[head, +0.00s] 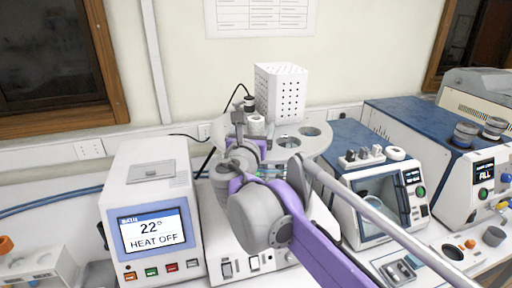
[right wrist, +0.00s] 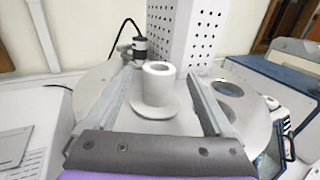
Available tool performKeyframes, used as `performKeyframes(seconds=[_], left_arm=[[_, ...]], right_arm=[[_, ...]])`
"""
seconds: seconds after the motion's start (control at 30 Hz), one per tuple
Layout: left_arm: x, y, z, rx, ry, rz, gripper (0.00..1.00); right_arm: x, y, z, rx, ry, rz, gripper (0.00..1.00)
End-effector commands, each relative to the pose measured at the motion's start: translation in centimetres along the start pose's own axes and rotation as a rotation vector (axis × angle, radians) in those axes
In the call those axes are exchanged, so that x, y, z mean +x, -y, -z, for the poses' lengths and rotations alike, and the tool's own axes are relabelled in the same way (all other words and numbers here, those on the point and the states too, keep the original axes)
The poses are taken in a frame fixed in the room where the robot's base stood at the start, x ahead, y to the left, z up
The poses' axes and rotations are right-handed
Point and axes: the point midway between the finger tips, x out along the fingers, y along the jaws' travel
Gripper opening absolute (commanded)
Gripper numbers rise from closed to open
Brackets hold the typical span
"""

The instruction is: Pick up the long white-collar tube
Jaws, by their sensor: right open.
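The white collar (right wrist: 159,86) stands upright in the round white plate in the right wrist view, with a hole in its top and a wide flange at its base. It also shows in the head view (head: 257,123). Any tube below the collar is hidden by the plate. My right gripper (right wrist: 161,78) is open, with one finger on each side of the collar. I see gaps between the collar and both fingers. In the head view my right gripper and its purple arm cover part of the plate. My left gripper is not in view.
A perforated white box (head: 281,92) rises close behind the collar. Empty round holes (head: 289,142) lie to its right in the plate. A heater with a screen (head: 152,230) stands at left, and blue-topped machines (head: 413,128) stand at right.

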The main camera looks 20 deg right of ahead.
Motion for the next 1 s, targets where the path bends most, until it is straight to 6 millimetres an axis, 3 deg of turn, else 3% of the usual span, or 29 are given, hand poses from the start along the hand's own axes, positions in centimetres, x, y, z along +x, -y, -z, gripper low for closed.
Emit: performKeyframes(seconds=[0.2,0.47,0.57,0.9,1.0], left_arm=[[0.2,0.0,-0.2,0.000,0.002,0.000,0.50],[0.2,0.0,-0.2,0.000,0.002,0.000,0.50],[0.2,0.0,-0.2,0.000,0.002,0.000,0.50],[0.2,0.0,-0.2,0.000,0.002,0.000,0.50],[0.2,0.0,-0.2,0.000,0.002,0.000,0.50]], right_arm=[[2.9,-0.1,0.0,0.001,0.000,0.002,0.88],[3.2,-0.1,0.0,0.001,0.000,0.001,0.88],[3.1,-0.1,0.0,0.001,0.000,0.001,0.73],[3.1,-0.1,0.0,0.001,0.000,0.001,0.12],[3.1,-0.1,0.0,0.001,0.000,0.001,0.00]])
